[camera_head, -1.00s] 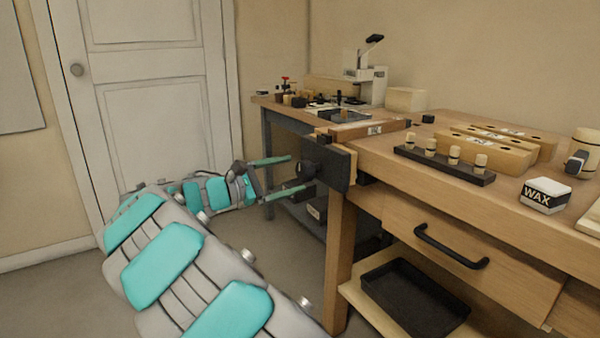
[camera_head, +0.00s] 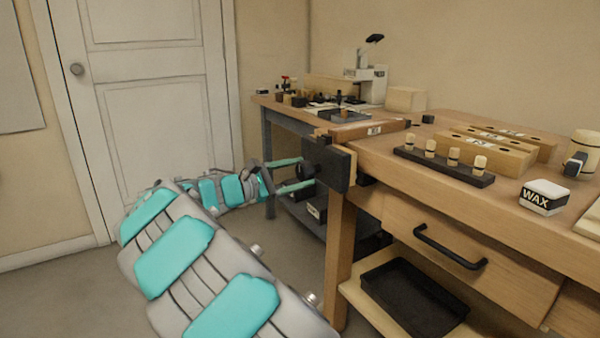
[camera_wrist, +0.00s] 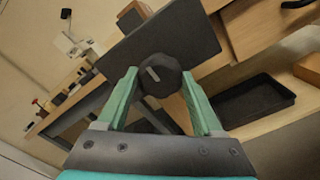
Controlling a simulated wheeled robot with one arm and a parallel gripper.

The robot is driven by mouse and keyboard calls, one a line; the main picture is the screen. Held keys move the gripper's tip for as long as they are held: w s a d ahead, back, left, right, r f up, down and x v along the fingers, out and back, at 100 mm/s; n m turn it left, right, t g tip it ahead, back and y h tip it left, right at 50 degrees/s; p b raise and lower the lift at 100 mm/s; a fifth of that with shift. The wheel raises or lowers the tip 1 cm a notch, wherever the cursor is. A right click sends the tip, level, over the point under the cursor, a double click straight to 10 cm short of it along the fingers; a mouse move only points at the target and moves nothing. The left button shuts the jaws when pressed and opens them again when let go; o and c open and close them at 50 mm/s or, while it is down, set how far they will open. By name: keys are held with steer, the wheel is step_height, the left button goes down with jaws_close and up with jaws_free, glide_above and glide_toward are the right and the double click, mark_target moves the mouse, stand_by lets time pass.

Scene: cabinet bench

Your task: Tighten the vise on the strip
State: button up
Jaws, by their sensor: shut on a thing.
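The vise is mounted on the end of the wooden bench; its black front plate (camera_head: 337,167) also shows in the wrist view (camera_wrist: 163,37). A dark round knob (camera_wrist: 160,75) with a pale mark stands out from the plate. My gripper (camera_head: 308,171) has its two green fingers on either side of this knob and is shut on it; the wrist view also shows the fingertips (camera_wrist: 159,76). A reddish-brown strip (camera_head: 352,133) with a white label lies at the bench end behind the plate. How tightly the jaws hold it is hidden.
A black rack (camera_head: 440,168) with several pegs, wooden blocks (camera_head: 485,150) and a wax box (camera_head: 544,197) are on the bench. Below are a drawer handle (camera_head: 450,248) and a shelf with a black tray (camera_head: 415,298). The floor at left is clear.

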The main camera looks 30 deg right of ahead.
steer(key=c, duration=0.6)
steer(key=shift+f, duration=0.1)
steer(key=shift+m+b, duration=0.7)
steer(key=shift+b, duration=0.5)
steer(key=shift+m+b, duration=1.1)
steer(key=shift+b, duration=0.55)
steer(key=shift+d+f+m+b, duration=0.1)
steer(key=shift+m+b, duration=0.4)
steer(key=shift+b, duration=0.2)
steer(key=shift+m+b, duration=1.7)
steer(key=shift+b, duration=0.65)
steer(key=shift+m+b, duration=0.6)
steer(key=shift+b, duration=0.4)
